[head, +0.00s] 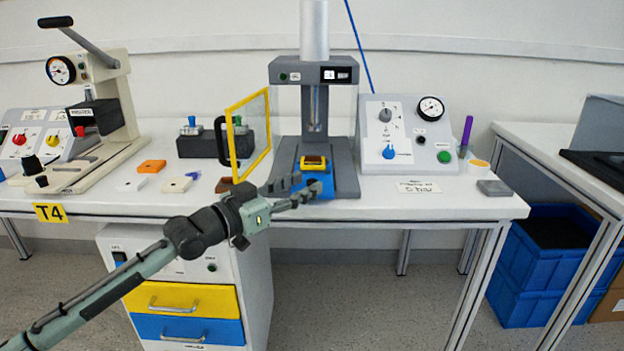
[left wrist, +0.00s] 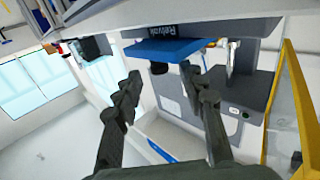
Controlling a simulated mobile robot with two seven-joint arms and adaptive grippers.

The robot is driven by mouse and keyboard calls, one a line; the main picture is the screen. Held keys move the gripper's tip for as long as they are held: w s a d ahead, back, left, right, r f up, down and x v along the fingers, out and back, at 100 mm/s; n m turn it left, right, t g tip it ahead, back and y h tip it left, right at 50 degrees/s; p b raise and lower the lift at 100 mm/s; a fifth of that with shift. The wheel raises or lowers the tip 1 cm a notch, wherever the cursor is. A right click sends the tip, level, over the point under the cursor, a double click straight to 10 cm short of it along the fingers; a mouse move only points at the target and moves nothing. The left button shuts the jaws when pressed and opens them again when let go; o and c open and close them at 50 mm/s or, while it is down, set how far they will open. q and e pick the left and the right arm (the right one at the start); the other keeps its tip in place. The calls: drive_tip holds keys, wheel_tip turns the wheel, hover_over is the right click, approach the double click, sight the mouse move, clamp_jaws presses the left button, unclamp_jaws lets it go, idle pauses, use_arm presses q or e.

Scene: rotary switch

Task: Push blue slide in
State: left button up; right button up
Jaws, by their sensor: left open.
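The blue slide (head: 323,181) sits at the base of the grey press (head: 344,165), and a yellow and dark block (head: 314,162) rests on it. My left gripper (head: 299,190) is open at the front of the slide, its fingers partly covering the slide's front left. In the left wrist view the blue slide (left wrist: 165,50) shows upside down beyond the two spread fingers (left wrist: 168,88), with nothing between them. I cannot tell whether a finger touches the slide. My right gripper is out of view.
A yellow-framed clear guard door (head: 250,133) stands open left of the press. A grey control box (head: 405,133) with knobs and a gauge stands to the right. Small white and orange blocks (head: 152,166) lie on the left of the table. The table's front right is mostly clear.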

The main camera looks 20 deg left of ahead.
sight(308, 183)
use_arm(q)
drive_tip(key=shift+x, duration=1.7)
clamp_jaws()
